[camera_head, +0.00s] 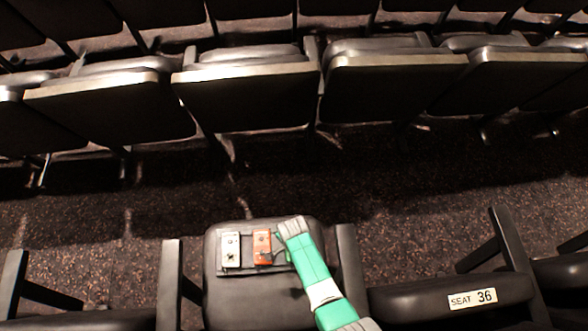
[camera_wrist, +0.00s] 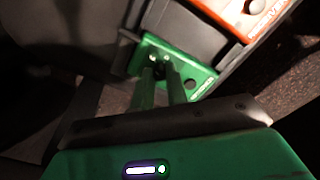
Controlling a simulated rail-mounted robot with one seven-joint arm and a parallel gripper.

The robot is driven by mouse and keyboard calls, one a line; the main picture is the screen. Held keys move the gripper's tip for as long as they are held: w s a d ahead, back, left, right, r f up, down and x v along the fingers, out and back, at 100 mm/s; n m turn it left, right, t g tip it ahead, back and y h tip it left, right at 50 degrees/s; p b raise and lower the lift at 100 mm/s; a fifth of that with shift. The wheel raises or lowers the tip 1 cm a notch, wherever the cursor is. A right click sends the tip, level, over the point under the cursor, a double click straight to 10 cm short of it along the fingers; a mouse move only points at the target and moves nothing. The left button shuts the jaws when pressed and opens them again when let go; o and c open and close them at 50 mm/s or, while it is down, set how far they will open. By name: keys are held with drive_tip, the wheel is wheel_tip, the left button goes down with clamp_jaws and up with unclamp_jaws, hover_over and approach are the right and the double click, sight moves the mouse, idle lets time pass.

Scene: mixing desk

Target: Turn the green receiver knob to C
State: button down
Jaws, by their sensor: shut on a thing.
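The green receiver (camera_wrist: 203,76) shows in the wrist view as a green panel with a dark round spot and small white lettering near its lower right edge. My gripper (camera_wrist: 161,70) reaches down onto this panel, its two fingers close together and shut on the knob. The knob is mostly hidden between the fingertips, so its pointing direction and any letter marks cannot be read. In the head view my green and grey arm comes in from the lower right, and my gripper (camera_head: 279,246) is at the right side of the board, covering the green receiver there.
An orange box (camera_head: 262,247) and a white box (camera_head: 231,250) stand left of my gripper on a dark board on a seat (camera_head: 225,300). The orange box also shows in the wrist view (camera_wrist: 232,14). Armrests (camera_head: 170,285) flank the seat. Rows of folded seats stand behind.

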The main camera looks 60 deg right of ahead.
drive_tip(key=shift+m, duration=0.4)
drive_tip(key=c, duration=1.4)
unclamp_jaws()
drive_tip(key=shift+o, duration=0.2)
wheel_tip(320, 180, up, 8)
drive_tip(key=p, duration=0.5)
drive_tip(key=shift+f, duration=0.1)
